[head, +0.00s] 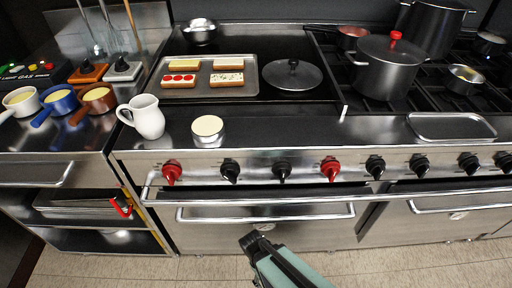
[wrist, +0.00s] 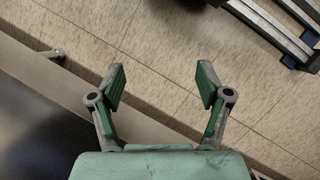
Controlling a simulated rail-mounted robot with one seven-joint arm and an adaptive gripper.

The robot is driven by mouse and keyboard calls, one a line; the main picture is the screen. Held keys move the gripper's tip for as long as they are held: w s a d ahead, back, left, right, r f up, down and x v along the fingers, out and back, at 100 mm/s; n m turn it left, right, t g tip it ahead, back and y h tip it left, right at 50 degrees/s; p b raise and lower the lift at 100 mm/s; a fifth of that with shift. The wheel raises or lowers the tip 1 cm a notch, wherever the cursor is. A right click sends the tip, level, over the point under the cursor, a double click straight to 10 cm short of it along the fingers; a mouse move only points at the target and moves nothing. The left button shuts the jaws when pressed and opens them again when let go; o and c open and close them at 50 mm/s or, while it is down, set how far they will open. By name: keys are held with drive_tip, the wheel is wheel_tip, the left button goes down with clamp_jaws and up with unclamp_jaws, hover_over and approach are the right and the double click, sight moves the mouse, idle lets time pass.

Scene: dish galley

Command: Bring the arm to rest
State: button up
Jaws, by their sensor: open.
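My gripper (wrist: 160,88) is open and empty in the wrist view, its two green-padded fingers spread apart over the tiled floor. In the head view my arm shows low at the bottom middle, in front of the oven door (head: 265,222) and below the cooktop edge. The fingers cannot be made out clearly there. Nothing is between or touching the fingers in the wrist view.
On the counter stand a white pitcher (head: 148,118), a small cream-topped dish (head: 207,126), a tray (head: 168,93) of topped slices and a lidded pot (head: 385,70). Oven handles (head: 265,216) jut out behind my arm. The floor (head: 420,268) in front looks clear.

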drive_tip(key=s+d+f+m+g+y, duration=0.35)
drive_tip(key=s+d+f+m, duration=0.2)
drive_tip(key=s+d, duration=0.5)
wheel_tip(320, 180, up, 13)
drive_tip(key=w+d+m+p, duration=0.1)
drive_tip(key=p, duration=1.1)
drive_tip(key=shift+d+p, duration=0.3)
drive_tip(key=shift+d, duration=0.1)
